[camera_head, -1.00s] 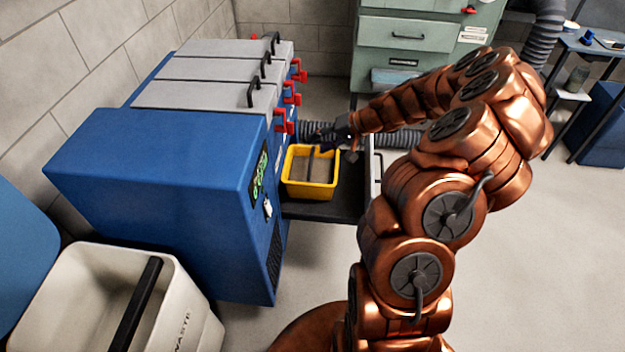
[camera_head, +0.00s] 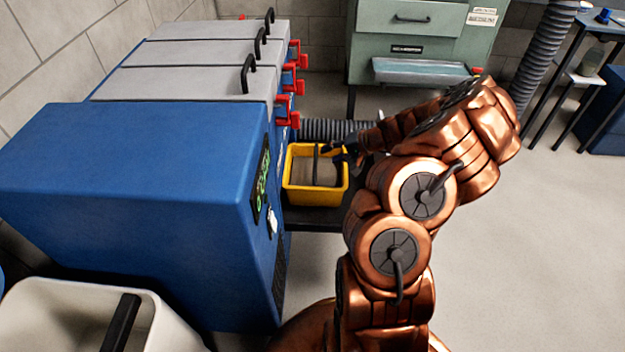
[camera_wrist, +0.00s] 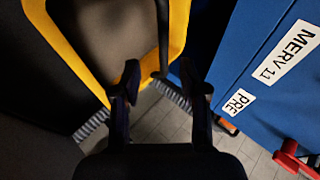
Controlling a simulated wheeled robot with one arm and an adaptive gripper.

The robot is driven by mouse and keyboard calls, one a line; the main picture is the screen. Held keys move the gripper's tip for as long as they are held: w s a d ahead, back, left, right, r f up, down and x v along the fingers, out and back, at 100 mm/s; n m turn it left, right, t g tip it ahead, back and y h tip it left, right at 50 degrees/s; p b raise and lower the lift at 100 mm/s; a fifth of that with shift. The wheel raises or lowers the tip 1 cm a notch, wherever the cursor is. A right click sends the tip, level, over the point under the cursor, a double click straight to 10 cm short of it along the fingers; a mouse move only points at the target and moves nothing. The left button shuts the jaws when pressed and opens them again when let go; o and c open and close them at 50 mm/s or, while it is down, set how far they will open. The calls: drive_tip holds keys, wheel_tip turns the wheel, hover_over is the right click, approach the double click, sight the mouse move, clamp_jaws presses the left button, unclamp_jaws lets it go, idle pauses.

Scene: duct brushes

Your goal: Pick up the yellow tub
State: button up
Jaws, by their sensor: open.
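The yellow tub (camera_head: 311,196) stands upright on a dark shelf (camera_head: 315,218) beside the blue machine. It has a dark handle (camera_head: 316,160) across its top and a brownish-grey inside. My gripper (camera_head: 338,150) is at the tub's far right rim, with its fingertips partly hard to make out against the dark background. In the wrist view, the yellow rim (camera_wrist: 66,50) fills the upper left. The two fingers of my gripper (camera_wrist: 160,82) are apart, with the dark handle (camera_wrist: 163,35) reaching into the gap between them. I cannot tell whether they touch it.
The blue machine (camera_head: 130,160) with grey lids and red latches (camera_head: 288,82) stands close on the tub's left. A ribbed hose (camera_head: 325,128) runs behind it. A white bin (camera_head: 60,320) is at the lower left. A green cabinet (camera_head: 405,60) stands behind. The right floor is clear.

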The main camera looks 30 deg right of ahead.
sight(316, 157)
drive_tip(key=shift+a+b+x, duration=0.2)
drive_tip(key=shift+b+x, duration=0.9)
drive_tip(key=shift+x, duration=2.55)
drive_tip(key=shift+r, duration=0.15)
drive_tip(key=shift+c, duration=0.5)
clamp_jaws()
